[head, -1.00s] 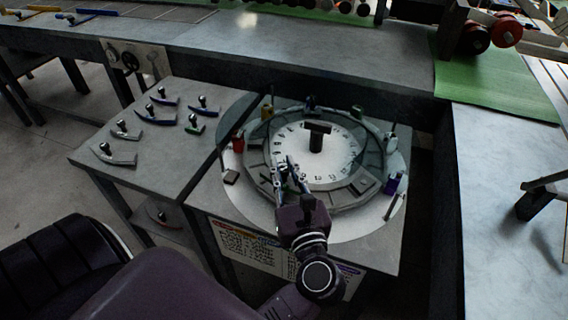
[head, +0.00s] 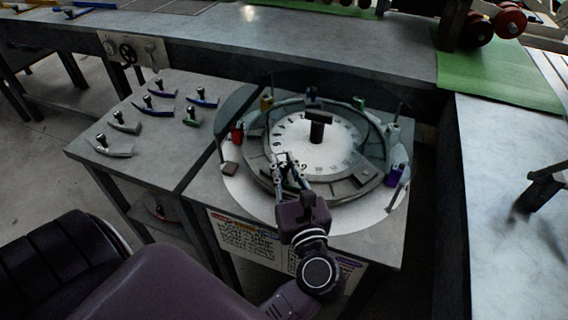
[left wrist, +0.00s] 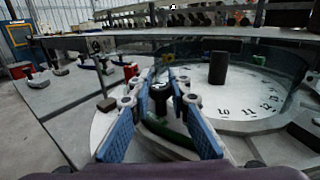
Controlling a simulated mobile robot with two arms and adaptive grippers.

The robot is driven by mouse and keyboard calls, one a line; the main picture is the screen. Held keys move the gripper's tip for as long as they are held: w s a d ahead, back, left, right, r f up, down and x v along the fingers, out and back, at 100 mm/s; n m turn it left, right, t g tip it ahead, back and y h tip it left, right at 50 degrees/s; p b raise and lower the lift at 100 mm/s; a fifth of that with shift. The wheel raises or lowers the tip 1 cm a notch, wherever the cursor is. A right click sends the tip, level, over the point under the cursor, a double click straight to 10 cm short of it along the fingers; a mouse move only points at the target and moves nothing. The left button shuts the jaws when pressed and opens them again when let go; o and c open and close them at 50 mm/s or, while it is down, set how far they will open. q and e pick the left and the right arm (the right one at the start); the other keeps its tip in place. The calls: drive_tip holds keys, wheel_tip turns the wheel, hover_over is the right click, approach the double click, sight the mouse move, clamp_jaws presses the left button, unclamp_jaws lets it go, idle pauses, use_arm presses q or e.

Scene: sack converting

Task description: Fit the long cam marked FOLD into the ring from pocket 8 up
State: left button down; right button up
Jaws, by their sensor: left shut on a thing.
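My left gripper (head: 287,168) reaches over the near side of the ring (head: 352,186). In the left wrist view its blue-padded fingers (left wrist: 160,112) are shut on the black knob of a green cam (left wrist: 168,131). The cam is low at the near part of the ring, close to the white dial (left wrist: 236,98). Whether it is seated in a pocket I cannot tell. Numerals 10 and 11 show on the dial right of the cam. No FOLD mark is legible, and the fingers hide part of the cam. My right gripper is not in view.
Several knobbed cams, one of them green (head: 192,119), lie on the left side table (head: 84,148). A dark post (head: 317,130) stands at the dial's centre. Coloured pieces, including a red one (head: 237,133) and a purple one (head: 396,176), stand around the ring.

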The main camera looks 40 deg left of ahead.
use_arm(q)
drive_tip(key=shift+f, duration=0.1)
drive_tip(key=c, duration=1.7)
unclamp_jaws()
drive_tip(key=shift+c, duration=0.2)
